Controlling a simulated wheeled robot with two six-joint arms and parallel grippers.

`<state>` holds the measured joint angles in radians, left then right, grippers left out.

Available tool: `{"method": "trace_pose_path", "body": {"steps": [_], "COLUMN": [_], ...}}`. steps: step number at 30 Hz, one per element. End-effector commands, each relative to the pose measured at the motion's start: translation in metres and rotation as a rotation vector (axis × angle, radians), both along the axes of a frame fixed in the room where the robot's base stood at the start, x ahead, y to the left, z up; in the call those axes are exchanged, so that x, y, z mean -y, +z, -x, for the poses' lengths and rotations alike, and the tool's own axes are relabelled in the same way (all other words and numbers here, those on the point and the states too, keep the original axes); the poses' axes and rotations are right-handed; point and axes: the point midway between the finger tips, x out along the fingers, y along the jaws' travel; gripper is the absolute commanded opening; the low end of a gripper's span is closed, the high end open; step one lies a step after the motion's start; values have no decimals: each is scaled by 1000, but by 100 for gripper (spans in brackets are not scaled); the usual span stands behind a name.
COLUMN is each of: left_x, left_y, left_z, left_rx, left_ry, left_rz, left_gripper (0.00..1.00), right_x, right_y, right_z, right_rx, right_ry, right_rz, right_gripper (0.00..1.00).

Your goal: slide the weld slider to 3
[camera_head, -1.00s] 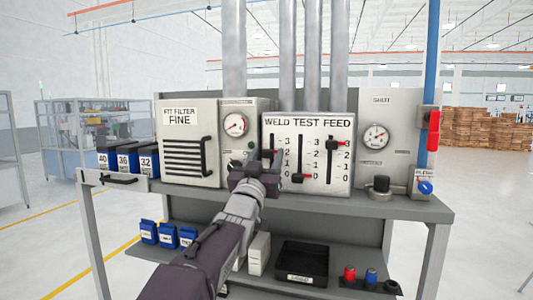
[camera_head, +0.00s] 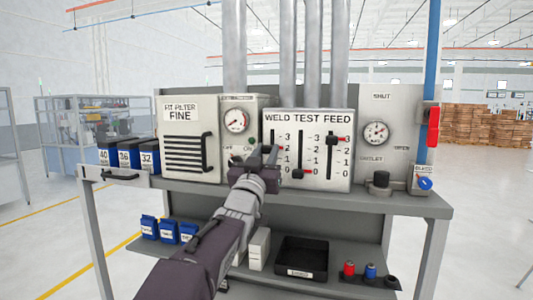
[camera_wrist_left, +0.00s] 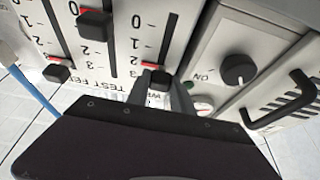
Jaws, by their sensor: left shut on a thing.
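The weld slider (camera_wrist_left: 160,77) is a dark knob in the leftmost vertical slot of the white WELD TEST FEED panel (camera_head: 309,183). My left gripper (camera_head: 269,155) is shut on this knob, and its fingers show close to the panel in the left wrist view. In the head view the knob is mostly hidden by the gripper. A bit of red shows near the 2 mark; the exact setting cannot be read. The test slider (camera_head: 298,174) is low, at 0. The feed slider (camera_head: 332,140) is high, near 3. My right gripper is not in view.
The filter cabinet (camera_head: 184,112) with its dark handle stands left of the panel. A gauge (camera_head: 236,121) and a knob (camera_wrist_left: 238,70) sit between them. A valve box (camera_head: 393,155) stands at the right. A black tray (camera_head: 301,253) lies on the lower shelf.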

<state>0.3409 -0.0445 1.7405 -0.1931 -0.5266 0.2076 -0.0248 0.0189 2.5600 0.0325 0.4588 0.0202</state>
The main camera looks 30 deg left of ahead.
Motion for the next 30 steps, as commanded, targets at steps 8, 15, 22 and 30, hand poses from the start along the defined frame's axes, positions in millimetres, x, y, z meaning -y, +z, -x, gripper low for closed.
{"method": "trace_pose_path", "body": {"steps": [8, 15, 22, 30], "left_x": [0, 0, 0, 0], "left_y": [2, 2, 5, 38], "left_z": [1, 1, 1, 1], "left_rx": [7, 7, 7, 7], "left_ry": [0, -1, -1, -1], "left_rz": [-2, -2, -2, -2], "left_gripper": [0, 0, 0, 0], "right_x": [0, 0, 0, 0], "right_y": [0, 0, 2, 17], "right_z": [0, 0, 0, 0], "right_rx": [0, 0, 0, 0], "right_ry": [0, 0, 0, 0], "right_rz": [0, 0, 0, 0], "right_gripper": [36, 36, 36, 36]}}
